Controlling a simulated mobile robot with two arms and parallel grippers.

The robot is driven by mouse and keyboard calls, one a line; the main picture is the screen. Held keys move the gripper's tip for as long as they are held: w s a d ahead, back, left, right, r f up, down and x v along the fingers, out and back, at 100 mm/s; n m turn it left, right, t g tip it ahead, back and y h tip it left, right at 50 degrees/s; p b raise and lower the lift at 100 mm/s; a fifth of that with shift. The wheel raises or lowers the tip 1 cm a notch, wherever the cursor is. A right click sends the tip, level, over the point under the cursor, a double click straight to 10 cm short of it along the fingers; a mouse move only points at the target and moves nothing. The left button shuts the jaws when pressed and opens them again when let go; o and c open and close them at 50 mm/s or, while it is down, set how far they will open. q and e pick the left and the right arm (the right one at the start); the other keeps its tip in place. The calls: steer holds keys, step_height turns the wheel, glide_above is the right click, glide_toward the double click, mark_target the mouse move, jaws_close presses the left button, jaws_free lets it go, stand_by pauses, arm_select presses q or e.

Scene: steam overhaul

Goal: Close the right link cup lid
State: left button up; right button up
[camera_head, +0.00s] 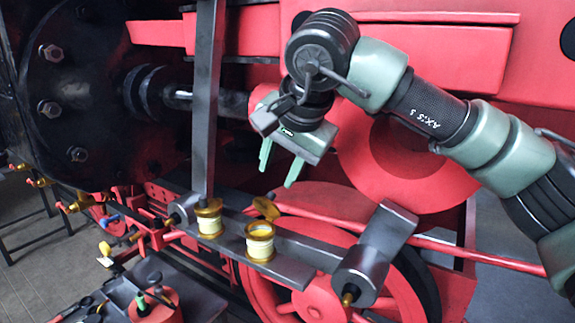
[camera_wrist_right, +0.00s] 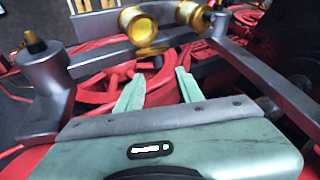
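The right link cup (camera_head: 260,243) is a brass cup with a cream band, standing on the grey link bar. Its brass lid (camera_head: 266,207) is tilted up behind it, open. In the wrist view the cup (camera_wrist_right: 135,24) is at top centre-left, with the lid (camera_wrist_right: 152,50) just below it, nearer the fingers. My right gripper (camera_head: 280,170) is open and empty, pointing down above and behind the lid, apart from it. Its two pale green fingers show in the wrist view (camera_wrist_right: 158,90) with a gap between them. My left gripper is not in view.
A similar left cup (camera_head: 209,218) stands close by, beside an upright grey bar (camera_head: 206,100). A grey crank end (camera_head: 372,262) and red rod (camera_head: 470,252) lie to the right. A large red wheel (camera_head: 300,300) is below. Red bodywork (camera_head: 430,55) is behind my arm.

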mark_target(272, 194)
steer(key=x, duration=0.1)
steer(key=p+x, duration=0.1)
steer(key=shift+w+d+f+p, duration=0.2)
steer(key=shift+d+f+p, duration=0.05)
steer(key=shift+f+p, duration=0.15)
steer(key=p+x, duration=0.1)
steer(key=x, duration=0.2)
steer(key=shift+w+a+f, duration=0.2)
steer(key=shift+f, duration=0.05)
steer(key=shift+w+a+f+p, duration=0.1)
steer(key=shift+w+f+p, duration=0.15)
steer(key=shift+f+p, duration=0.2)
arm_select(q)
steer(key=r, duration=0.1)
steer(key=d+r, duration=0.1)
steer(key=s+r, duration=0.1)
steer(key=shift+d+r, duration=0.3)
arm_select(e)
steer(key=shift+f, duration=0.1)
jaws_close()
